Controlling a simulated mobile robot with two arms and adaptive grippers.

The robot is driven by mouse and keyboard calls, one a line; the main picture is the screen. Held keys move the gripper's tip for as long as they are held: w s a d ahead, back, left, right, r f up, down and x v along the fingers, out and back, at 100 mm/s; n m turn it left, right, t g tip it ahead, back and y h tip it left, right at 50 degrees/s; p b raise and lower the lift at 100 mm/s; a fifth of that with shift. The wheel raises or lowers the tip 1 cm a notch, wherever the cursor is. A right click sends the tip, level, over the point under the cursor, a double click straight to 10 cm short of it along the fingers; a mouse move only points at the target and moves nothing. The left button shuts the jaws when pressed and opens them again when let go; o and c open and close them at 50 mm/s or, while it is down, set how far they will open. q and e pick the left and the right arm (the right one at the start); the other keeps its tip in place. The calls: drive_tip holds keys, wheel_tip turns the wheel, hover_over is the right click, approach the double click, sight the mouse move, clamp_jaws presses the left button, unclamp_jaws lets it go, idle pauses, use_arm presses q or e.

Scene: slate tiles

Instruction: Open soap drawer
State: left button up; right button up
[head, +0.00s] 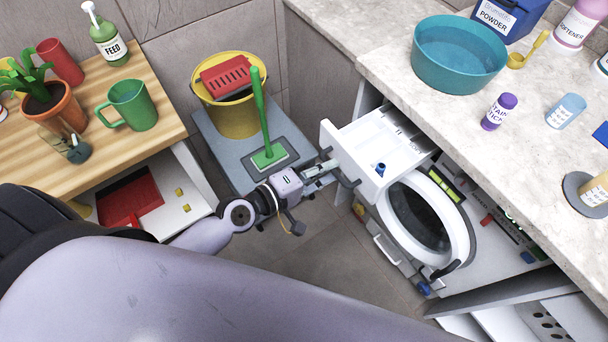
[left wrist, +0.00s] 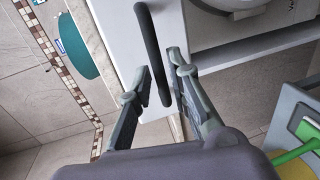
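The white soap drawer (head: 383,140) stands pulled out above the round washing machine door (head: 420,215). Its open top shows compartments and a small blue piece (head: 380,169). My left gripper (head: 335,166) is at the drawer's front. In the left wrist view, the dark bar handle (left wrist: 151,45) runs down the white drawer front (left wrist: 115,30). The two fingers of my left gripper (left wrist: 160,78) are apart, one on each side of the handle's lower part, with gaps visible. My right gripper is not in view.
A yellow bucket (head: 238,118) and a green-handled brush (head: 262,120) stand left of the drawer. The stone counter (head: 400,50) overhangs on the right, bearing a teal basin (head: 458,57) and bottles. A wooden-topped cabinet (head: 95,180) stands left. Floor (head: 320,250) is free between.

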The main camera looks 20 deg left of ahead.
use_arm(q)
drive_tip(key=v, duration=1)
drive_tip(key=shift+s, duration=0.15)
drive_tip(key=shift+a, duration=0.1)
drive_tip(key=s+a+f+m+g+y, duration=0.15)
drive_tip(key=a+f, duration=0.25)
drive_tip(key=f, duration=0.6)
drive_tip(key=a+f+m+g+y, duration=0.1)
drive_tip(key=a+f+m+y, duration=0.25)
drive_tip(key=f, duration=0.65)
drive_tip(key=s+a+f+m+g+y, duration=0.1)
drive_tip(key=a+f+m+y, duration=0.1)
drive_tip(key=a+f, duration=0.5)
drive_tip(key=s+d+f+m+g+y, duration=0.1)
drive_tip(key=s+d+f+m+g, duration=0.2)
drive_tip(key=s+f, duration=0.7)
drive_tip(key=s+d+f+m+g+y, duration=0.1)
drive_tip(key=s+f+g, duration=0.4)
drive_tip(key=s+f, duration=0.5)
drive_tip(key=s+d+m, duration=0.1)
drive_tip(key=s+m, duration=0.1)
drive_tip(key=s, duration=0.2)
drive_tip(key=shift+s+d+p, duration=0.3)
drive_tip(key=shift+d, duration=0.1)
drive_tip(key=shift+w, duration=0.1)
